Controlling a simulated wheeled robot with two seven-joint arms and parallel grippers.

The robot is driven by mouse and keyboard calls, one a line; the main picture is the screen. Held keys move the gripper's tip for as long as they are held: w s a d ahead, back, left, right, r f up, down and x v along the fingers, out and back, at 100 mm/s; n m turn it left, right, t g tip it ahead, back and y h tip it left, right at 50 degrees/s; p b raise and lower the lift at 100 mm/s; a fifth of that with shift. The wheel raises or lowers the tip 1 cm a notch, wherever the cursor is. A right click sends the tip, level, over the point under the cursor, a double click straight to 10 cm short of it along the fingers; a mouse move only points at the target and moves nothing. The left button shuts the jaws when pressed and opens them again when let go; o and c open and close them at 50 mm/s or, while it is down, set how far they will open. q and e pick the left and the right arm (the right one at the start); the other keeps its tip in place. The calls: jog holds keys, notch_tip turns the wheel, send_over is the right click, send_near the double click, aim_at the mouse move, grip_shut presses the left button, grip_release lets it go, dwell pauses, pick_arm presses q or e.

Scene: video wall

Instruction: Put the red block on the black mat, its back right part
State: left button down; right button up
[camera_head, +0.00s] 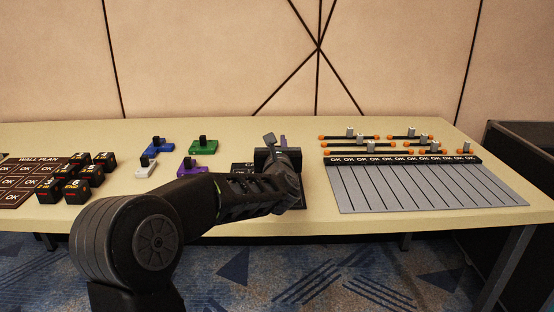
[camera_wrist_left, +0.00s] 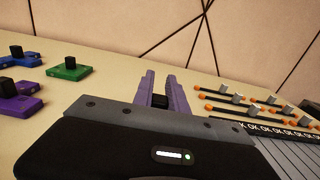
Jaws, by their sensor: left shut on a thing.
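My left gripper (camera_head: 277,145) is over the black mat (camera_head: 240,166), and my arm hides most of that mat. In the left wrist view the two purple-grey fingers (camera_wrist_left: 160,92) are shut on a black knob (camera_wrist_left: 160,101), like the knobs on the other blocks. No red surface shows in either view; the body of the held block is hidden behind the gripper. I cannot tell whether it touches the mat. My right gripper is not in view.
Left of the mat are a blue block (camera_head: 158,147), a green block (camera_head: 203,147), a white block (camera_head: 146,168) and a purple block (camera_head: 190,168). Black cubes (camera_head: 77,191) stand by the wall plan board (camera_head: 14,196). On the right are a grey striped panel (camera_head: 420,188) and slider rails (camera_head: 350,138).

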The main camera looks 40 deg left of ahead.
pick_arm(q)
jog(key=shift+f+b, duration=0.55)
jog(key=shift+f, duration=1.75)
jog(key=shift+f+b, duration=0.2)
jog(key=shift+b, duration=0.1)
jog(key=c, duration=1.3)
grip_release()
jog(key=shift+c, duration=0.2)
jog(key=shift+r, duration=0.1)
jog(key=shift+r+p, duration=0.1)
jog(key=shift+p, duration=0.2)
jog(key=shift+s+d, duration=0.15)
jog(key=v, duration=1.1)
jog(key=shift+s+d+p, duration=0.2)
jog(key=shift+s+p, duration=0.05)
jog(key=shift+p, duration=0.05)
